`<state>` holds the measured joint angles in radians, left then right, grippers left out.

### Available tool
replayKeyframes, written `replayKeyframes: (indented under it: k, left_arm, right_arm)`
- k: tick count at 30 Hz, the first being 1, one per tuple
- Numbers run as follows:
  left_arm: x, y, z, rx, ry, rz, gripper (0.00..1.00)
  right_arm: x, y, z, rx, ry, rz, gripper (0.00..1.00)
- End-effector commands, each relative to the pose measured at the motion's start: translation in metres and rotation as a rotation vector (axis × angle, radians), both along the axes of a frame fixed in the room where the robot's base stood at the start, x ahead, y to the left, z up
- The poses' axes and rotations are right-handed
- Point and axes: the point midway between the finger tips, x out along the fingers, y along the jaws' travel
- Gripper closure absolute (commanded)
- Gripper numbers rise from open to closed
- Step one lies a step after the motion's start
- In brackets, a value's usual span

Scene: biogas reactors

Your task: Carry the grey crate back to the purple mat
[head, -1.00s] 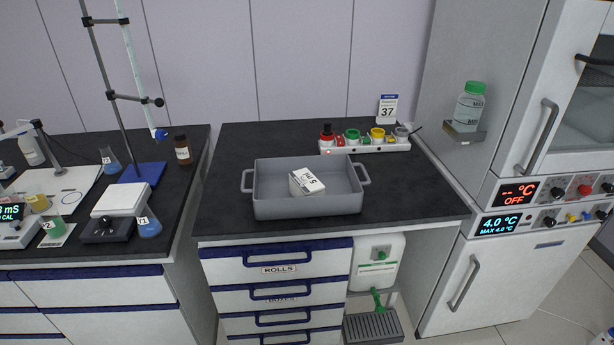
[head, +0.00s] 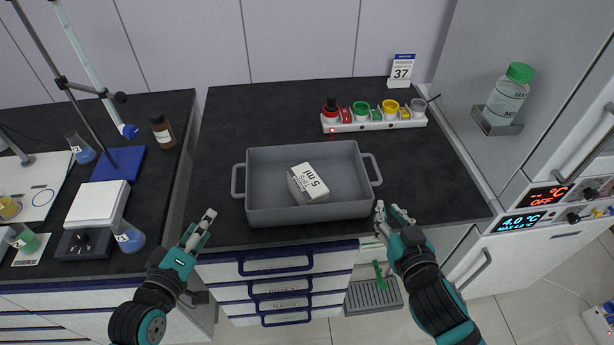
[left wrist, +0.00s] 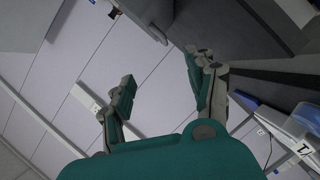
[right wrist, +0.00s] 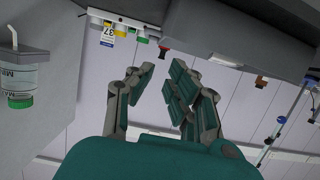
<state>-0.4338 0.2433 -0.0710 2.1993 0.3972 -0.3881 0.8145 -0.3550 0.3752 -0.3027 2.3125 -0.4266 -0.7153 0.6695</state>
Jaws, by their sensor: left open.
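The grey crate (head: 262,211) stands upright on the black bench top, with a handle on its left side and one on its right. A white box (head: 308,183) marked "5 ml" lies inside it. My left gripper (head: 201,228) is open and empty, apart from the crate and in front of its left handle; its spread fingers show in the left wrist view (left wrist: 160,88). My right gripper (head: 393,212) is open and empty, just in front of the right handle; its parted fingers show in the right wrist view (right wrist: 158,82). No purple mat is in view.
A white rack (head: 375,124) with coloured caps stands behind the crate, near a "37" sign (head: 401,70). A green-capped bottle (head: 507,95) sits on a shelf at right. The left bench holds a balance (head: 97,204) and flasks. Black bench top (head: 235,115) behind the crate is clear.

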Motion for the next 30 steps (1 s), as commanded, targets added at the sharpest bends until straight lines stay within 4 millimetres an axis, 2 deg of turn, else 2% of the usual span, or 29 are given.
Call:
replayKeyframes:
  k: [6, 11, 30]
  left_arm:
    - [0.003, -0.001, -0.001, 0.002, -0.001, 0.000, 0.43]
    - [0.019, -0.005, -0.004, 0.003, -0.003, 0.001, 0.43]
    - [0.135, -0.039, -0.030, 0.003, -0.001, -0.001, 0.43]
  right_arm:
    - [0.003, 0.000, -0.001, -0.001, 0.000, 0.000, 0.84]
    - [0.019, 0.001, -0.006, -0.003, -0.002, 0.000, 0.84]
    - [0.137, 0.007, -0.042, -0.003, -0.001, 0.000, 0.84]
